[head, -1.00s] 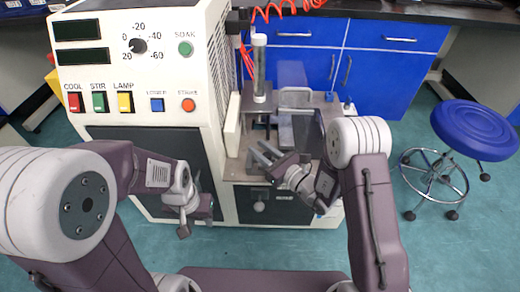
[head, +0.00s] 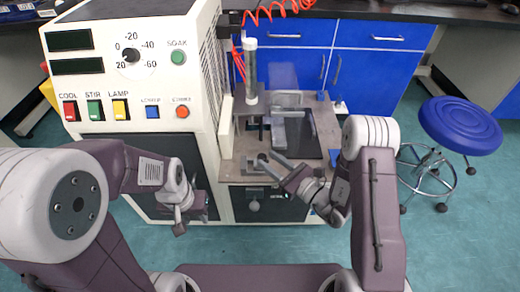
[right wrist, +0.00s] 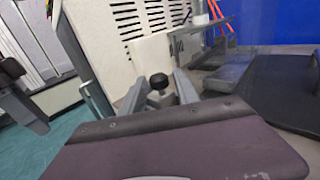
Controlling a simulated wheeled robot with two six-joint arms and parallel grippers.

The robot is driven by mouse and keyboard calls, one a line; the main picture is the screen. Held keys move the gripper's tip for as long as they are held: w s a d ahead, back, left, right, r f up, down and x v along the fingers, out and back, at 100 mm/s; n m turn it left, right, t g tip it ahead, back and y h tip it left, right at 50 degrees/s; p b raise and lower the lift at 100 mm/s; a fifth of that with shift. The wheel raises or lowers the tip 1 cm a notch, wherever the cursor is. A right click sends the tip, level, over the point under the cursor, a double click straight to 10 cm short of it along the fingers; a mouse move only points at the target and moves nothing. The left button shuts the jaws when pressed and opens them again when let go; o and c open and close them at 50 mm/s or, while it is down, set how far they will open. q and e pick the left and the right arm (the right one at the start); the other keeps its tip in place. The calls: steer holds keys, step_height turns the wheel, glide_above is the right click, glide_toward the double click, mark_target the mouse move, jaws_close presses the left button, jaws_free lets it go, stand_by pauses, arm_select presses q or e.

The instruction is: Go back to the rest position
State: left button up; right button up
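My left gripper (head: 181,222) hangs in front of the dark lower panel of the machine, with nothing seen in it; its finger gap is not clear. My right gripper (head: 266,164) is at the front of the machine's work deck (head: 238,168), pointing left and up. In the right wrist view its two fingers (right wrist: 160,92) stand apart. A black knob (right wrist: 159,82) shows in the gap between them, and I cannot tell how far beyond the fingertips it lies. The rheometer (head: 180,90) stands ahead, with a clear upright cylinder (head: 250,72) over its deck.
A blue stool (head: 460,126) stands on the right, near my right arm. Blue cabinets (head: 375,65) and a dark bench top line the back. Open teal floor (head: 450,245) lies at the lower right.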

steer(key=shift+v, duration=1.5)
